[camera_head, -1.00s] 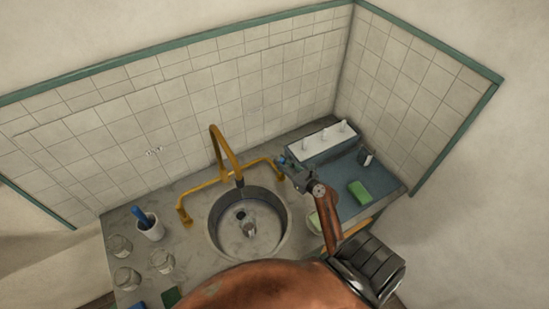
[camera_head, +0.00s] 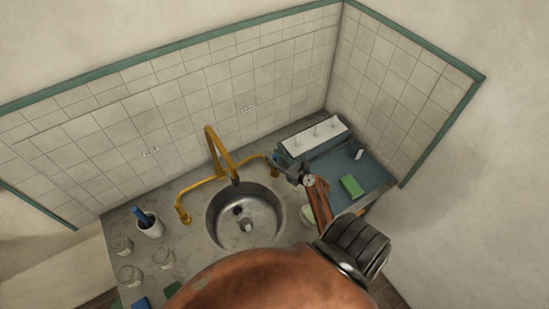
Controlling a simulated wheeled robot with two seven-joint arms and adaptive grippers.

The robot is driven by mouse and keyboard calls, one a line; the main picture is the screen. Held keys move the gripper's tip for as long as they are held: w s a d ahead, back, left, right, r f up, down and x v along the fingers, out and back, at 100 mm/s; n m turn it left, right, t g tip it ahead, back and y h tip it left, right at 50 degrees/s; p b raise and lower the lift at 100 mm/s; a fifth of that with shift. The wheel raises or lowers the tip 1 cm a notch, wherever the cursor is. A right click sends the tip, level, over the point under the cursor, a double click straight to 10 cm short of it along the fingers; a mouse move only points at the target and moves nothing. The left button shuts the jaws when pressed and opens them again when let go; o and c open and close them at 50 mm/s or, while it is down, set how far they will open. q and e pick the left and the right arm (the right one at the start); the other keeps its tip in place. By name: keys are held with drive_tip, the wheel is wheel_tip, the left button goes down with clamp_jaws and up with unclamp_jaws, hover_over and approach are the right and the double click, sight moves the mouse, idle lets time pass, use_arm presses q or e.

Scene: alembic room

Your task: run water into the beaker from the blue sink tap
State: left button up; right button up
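The round metal sink (camera_head: 268,222) is set in a grey counter. A brass spout (camera_head: 216,150) arches over it, with a brass pipe running to a tap at each side. A small clear vessel, likely the beaker (camera_head: 246,226), stands in the basin below the spout, beside the dark drain. My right gripper (camera_head: 278,163) is at the right-hand tap and covers most of it, so I cannot tell the handle's colour or whether the fingers touch it. Its fingers are too small to tell open from shut. No water shows. My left gripper is out of view.
Glass jars (camera_head: 131,275) and a white cup (camera_head: 151,227) with a blue item stand on the left. A blue-grey tray (camera_head: 372,178) with a green sponge (camera_head: 351,186) and a white-topped rack (camera_head: 315,137) are at the right. My copper arm covers the front.

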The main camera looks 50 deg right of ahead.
drive_tip(key=shift+s, duration=0.15)
drive_tip(key=v, duration=1.1)
drive_tip(key=shift+s+a+r, duration=0.1)
drive_tip(key=shift+s+r, duration=0.05)
drive_tip(key=shift+s, duration=0.2)
